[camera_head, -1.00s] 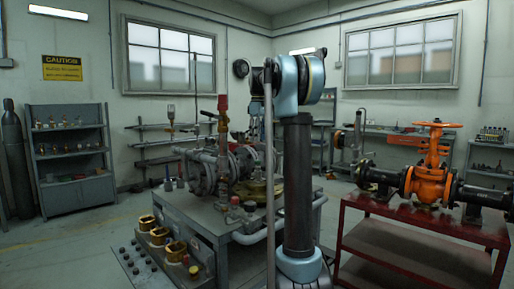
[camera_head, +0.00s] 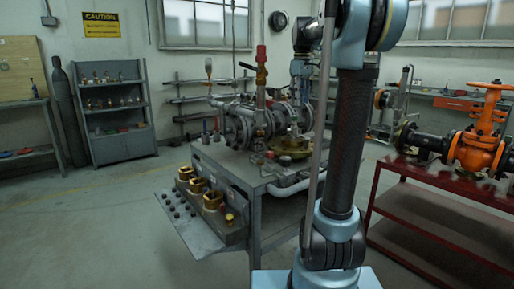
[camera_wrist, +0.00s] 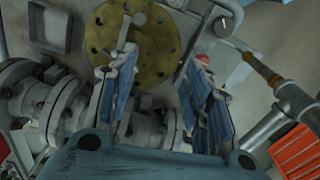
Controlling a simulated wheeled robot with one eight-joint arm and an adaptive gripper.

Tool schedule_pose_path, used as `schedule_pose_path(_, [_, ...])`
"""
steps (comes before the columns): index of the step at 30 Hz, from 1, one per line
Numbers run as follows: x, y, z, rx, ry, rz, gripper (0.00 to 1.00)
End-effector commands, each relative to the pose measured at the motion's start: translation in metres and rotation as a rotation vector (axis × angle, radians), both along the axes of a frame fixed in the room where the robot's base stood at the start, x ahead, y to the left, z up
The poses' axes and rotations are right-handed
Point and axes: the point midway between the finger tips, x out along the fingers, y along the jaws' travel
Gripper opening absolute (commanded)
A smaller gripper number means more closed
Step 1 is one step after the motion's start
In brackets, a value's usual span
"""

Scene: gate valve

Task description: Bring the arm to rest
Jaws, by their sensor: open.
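My arm rises on the right half of the head view, with its upper links tilted and partly cut off by the top edge. A blue-grey wrist part of mine hangs behind it, above the pipework. In the wrist view my gripper (camera_wrist: 162,62) has its two blue-padded fingers spread apart, with nothing held between them. Beyond the fingers lie a round brass flange (camera_wrist: 150,22) with bolt holes and grey flanged pipes (camera_wrist: 50,100). The flange lies on the grey bench in the head view (camera_head: 289,160). Whether a finger touches anything cannot be told.
The grey bench (camera_head: 238,165) carries pipework (camera_head: 238,125) and yellow-rimmed cups (camera_head: 212,200) at its front. A red cart (camera_head: 440,205) at right holds an orange gate valve (camera_head: 478,150). A grey shelf (camera_head: 120,120) stands back left. Floor at front left is clear.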

Motion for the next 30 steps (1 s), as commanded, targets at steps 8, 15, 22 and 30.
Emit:
schedule_pose_path(8, [-0.082, 0.0, -0.044, 0.008, -0.033, -0.155, 0.45])
schedule_pose_path(15, [-0.149, -0.001, -0.093, 0.018, -0.061, -0.288, 0.45])
schedule_pose_path(22, [-0.211, -0.001, -0.15, 0.033, -0.087, -0.417, 0.45])
schedule_pose_path(30, [-0.28, -0.001, -0.228, 0.054, -0.117, -0.566, 0.45])
